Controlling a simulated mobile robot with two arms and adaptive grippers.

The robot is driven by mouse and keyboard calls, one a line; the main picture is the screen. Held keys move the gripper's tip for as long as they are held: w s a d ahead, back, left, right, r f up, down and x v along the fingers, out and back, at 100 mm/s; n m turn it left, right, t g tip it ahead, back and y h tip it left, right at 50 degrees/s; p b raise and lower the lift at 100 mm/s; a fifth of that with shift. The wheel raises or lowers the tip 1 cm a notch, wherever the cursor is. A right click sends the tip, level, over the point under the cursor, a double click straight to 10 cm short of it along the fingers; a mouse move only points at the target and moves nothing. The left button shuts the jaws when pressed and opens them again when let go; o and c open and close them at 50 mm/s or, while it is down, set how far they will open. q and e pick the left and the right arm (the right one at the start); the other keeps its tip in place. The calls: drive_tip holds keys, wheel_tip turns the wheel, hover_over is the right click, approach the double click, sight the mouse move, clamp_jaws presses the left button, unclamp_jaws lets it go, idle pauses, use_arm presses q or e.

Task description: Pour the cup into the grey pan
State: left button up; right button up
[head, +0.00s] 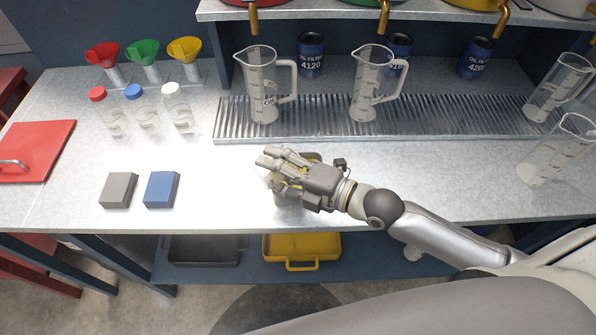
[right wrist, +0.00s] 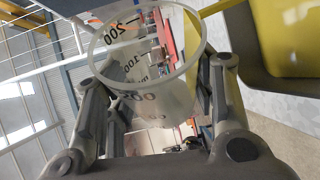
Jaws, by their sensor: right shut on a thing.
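In the head view the hand mostly hides the cup. I cannot tell how much liquid it holds. The grey pan (head: 205,250) is on the low shelf under the bench, left of the hand. My left gripper is not in view.
Grey (head: 118,188) and blue (head: 161,188) blocks sit on the bench. Jugs (head: 264,85) stand on the ribbed tray (head: 320,128).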

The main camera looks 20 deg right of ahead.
drive_tip(key=shift+d+f+m+b, duration=0.1)
drive_tip(key=shift+m+b, duration=0.2)
drive_tip(key=shift+b, duration=0.15)
